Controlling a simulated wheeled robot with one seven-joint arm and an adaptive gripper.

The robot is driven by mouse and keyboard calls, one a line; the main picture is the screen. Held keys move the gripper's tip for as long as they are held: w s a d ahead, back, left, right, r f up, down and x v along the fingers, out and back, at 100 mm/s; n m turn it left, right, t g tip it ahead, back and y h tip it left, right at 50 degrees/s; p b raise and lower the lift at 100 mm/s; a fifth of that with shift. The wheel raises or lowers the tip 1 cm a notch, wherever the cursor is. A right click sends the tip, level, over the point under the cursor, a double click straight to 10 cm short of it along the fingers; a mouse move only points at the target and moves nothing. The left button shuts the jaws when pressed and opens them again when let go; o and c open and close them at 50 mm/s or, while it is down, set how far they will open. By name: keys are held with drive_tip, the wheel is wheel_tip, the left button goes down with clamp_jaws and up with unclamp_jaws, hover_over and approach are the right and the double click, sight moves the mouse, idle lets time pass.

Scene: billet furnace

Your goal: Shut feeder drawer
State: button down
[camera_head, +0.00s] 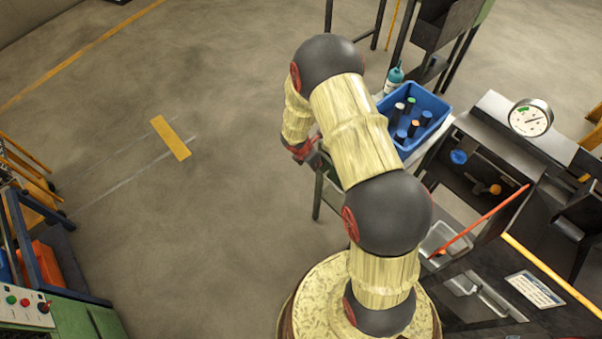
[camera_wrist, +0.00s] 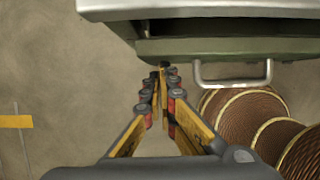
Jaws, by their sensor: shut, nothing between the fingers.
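The feeder drawer (camera_wrist: 200,48) has a green front across the upper right of the wrist view. It sticks out from under the pale table edge, with a dark strip between the two. Its metal bar handle (camera_wrist: 232,84) projects from the front. My gripper (camera_wrist: 162,70) is shut and empty, with its tips close to the drawer front's lower edge, left of the handle. I cannot tell whether they touch it. In the head view my gripper (camera_head: 312,157) is partly visible beside the table's green frame; my arm hides the drawer there.
A blue bin (camera_head: 432,108) with several capped cylinders stands on the table, near a teal bottle (camera_head: 394,76). The dark furnace bench with a gauge (camera_head: 531,118) and an orange rod (camera_head: 482,220) is at the right.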

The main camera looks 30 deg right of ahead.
drive_tip(key=shift+w+d+p, duration=0.15)
drive_tip(key=shift+w+d, duration=0.05)
drive_tip(key=shift+d, duration=0.55)
drive_tip(key=shift+w+d+p, duration=0.1)
drive_tip(key=shift+w+d, duration=0.1)
drive_tip(key=shift+d, duration=0.55)
drive_tip(key=shift+w+d+p, duration=0.15)
drive_tip(key=shift+w+d, duration=0.05)
drive_tip(key=shift+d, duration=0.55)
